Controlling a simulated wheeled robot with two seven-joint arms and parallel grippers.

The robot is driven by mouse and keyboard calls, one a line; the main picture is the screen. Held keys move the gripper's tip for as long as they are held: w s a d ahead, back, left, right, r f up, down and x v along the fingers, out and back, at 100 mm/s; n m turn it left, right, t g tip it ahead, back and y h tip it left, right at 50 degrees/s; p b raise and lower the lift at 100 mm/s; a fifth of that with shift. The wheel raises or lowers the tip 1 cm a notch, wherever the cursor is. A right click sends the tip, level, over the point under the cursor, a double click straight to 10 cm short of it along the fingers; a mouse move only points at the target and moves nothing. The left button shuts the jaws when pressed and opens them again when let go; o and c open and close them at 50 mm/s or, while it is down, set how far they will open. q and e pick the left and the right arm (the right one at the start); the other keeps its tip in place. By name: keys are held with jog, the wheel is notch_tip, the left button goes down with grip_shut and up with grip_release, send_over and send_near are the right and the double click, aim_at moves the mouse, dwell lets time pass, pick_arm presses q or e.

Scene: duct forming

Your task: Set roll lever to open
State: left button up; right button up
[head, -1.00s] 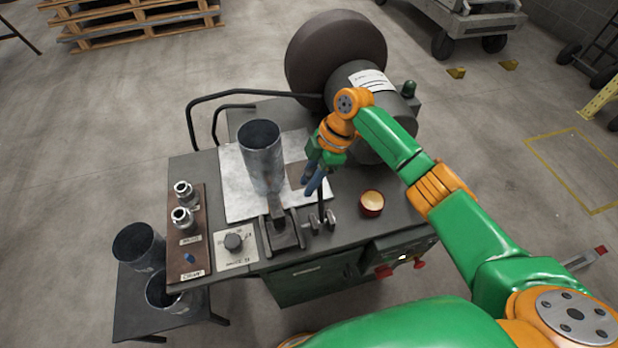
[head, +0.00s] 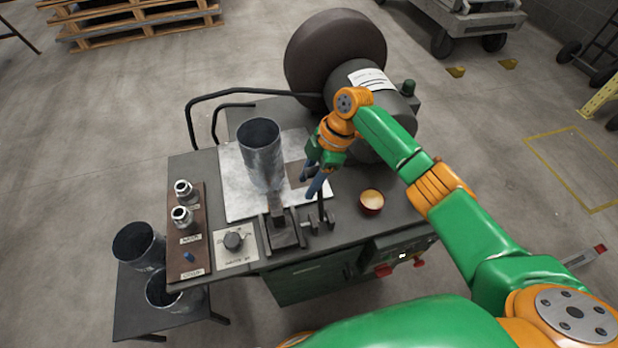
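The forming machine has a small dark upright lever (head: 322,207) at its front, beside a clamp-like block (head: 284,232); I take it for the roll lever, though no label on it is readable. My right gripper (head: 312,182) points down just above and behind this lever. Its two blue fingers look apart, with nothing clearly held between them. The fingertips are close to the lever's top; I cannot tell if they touch it. A grey metal duct tube (head: 263,155) stands upright behind the block, left of the gripper. My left gripper is not in view.
A dial plate (head: 236,246) and a brown panel with metal fittings (head: 187,225) lie to the left. A red cup-like part (head: 371,201) sits right of the lever. A large dark drum (head: 335,58) stands behind. More tubes (head: 139,246) rest on a low stand.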

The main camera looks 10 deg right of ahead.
aim_at(317, 168)
jog(key=shift+o, duration=0.2)
jog(key=b+v, duration=0.1)
jog(key=v, duration=0.5)
jog(key=shift+d+r+b, duration=0.15)
jog(key=shift+b, duration=0.15)
jog(key=shift+d+r, duration=0.1)
jog(key=shift+r, duration=0.3)
